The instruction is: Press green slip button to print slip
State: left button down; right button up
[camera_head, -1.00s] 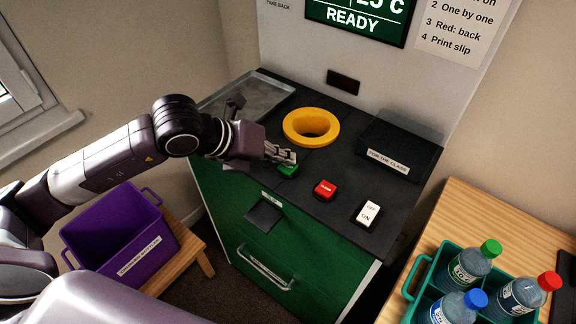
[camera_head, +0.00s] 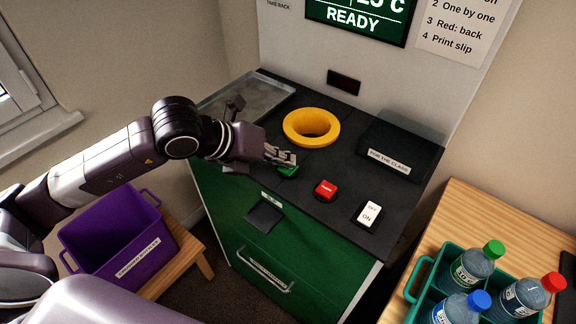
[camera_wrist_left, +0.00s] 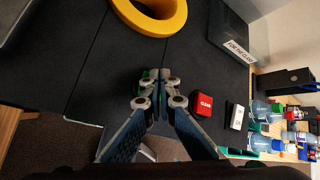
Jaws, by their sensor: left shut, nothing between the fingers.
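The green slip button (camera_head: 288,171) sits near the front edge of the machine's black top. My left gripper (camera_head: 284,156) is shut and empty, with its fingertips right at the button. In the left wrist view the closed fingertips (camera_wrist_left: 158,82) cover most of the button, and only a bit of green shows beside them. I cannot tell whether the button is pushed down. The slip slot (camera_head: 265,214) is on the green front below, with no slip visible in it. The screen (camera_head: 358,20) reads READY. My right gripper is not in view.
A red button (camera_head: 325,190) and a white ON/OFF switch (camera_head: 368,214) are right of the green one. A yellow ring (camera_head: 312,127), a metal tray (camera_head: 250,100) and a black bin (camera_head: 396,150) are behind. A purple crate (camera_head: 100,222) stands left, a green bottle crate (camera_head: 424,276) right.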

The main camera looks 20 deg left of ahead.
aim_at(285, 168)
pick_arm(q)
jog(key=shift+f, duration=0.2)
jog(key=shift+r, duration=0.1)
dwell(0.4)
jog(key=shift+r, duration=0.85)
jog(key=shift+r+p, duration=1.65)
jog(key=shift+r, duration=0.9)
jog(key=shift+f, duration=0.1)
